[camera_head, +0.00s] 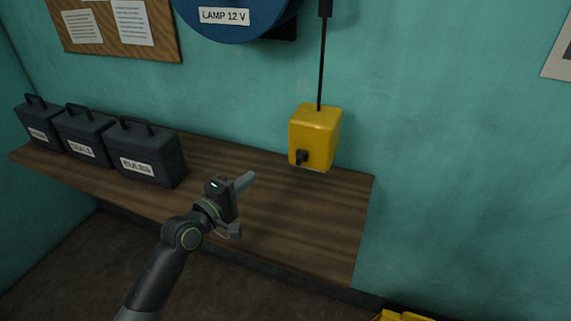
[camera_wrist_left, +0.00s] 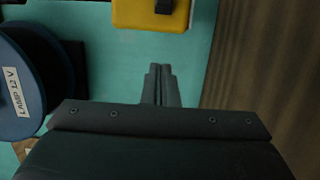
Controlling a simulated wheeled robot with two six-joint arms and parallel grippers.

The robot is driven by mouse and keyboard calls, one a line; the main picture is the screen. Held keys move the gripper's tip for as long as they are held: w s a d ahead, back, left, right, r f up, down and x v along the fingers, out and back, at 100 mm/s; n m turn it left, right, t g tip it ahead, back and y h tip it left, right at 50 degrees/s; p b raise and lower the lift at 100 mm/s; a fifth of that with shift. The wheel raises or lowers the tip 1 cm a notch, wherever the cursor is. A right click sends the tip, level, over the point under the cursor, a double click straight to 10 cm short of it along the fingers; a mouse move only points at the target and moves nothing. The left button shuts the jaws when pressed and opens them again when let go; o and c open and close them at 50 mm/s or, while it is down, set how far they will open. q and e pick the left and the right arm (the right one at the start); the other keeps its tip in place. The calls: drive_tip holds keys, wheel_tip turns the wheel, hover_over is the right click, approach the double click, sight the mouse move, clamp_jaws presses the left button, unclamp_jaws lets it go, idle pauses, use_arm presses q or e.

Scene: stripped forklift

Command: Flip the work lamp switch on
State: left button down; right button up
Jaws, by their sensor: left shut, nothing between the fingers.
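A yellow switch box (camera_head: 316,132) hangs on a black cable in front of the teal wall, just above the shelf's right part. A small black switch (camera_head: 301,157) sticks out low on its front; whether it is on or off I cannot tell. In the left wrist view the yellow box (camera_wrist_left: 150,14) and black switch (camera_wrist_left: 164,6) are cut off at the top edge. My left gripper (camera_head: 245,182) is shut and empty, over the shelf, left of and below the box, apart from it. Its fingertips (camera_wrist_left: 160,70) point toward the box in the wrist view. My right gripper is not in view.
A wooden shelf (camera_head: 290,215) runs along the wall. Three dark labelled cases (camera_head: 150,155) stand on its left part. A blue reel (camera_head: 235,22) marked "LAMP 12 V" is on the wall above. The shelf around the gripper is clear.

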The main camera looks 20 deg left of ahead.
sight(296, 156)
use_arm(q)
drive_tip(key=w+d+p, duration=0.1)
drive_tip(key=w+d, duration=0.1)
drive_tip(key=w, duration=0.1)
drive_tip(key=w+d, duration=0.2)
drive_tip(key=w, duration=0.1)
drive_tip(key=w+d+p, duration=0.1)
drive_tip(key=w+d, duration=0.1)
drive_tip(key=w, duration=0.1)
drive_tip(key=shift+w+d+p, duration=0.1)
drive_tip(key=shift+d+p, duration=0.05)
drive_tip(key=shift+p, duration=0.2)
drive_tip(key=shift+d, duration=0.45)
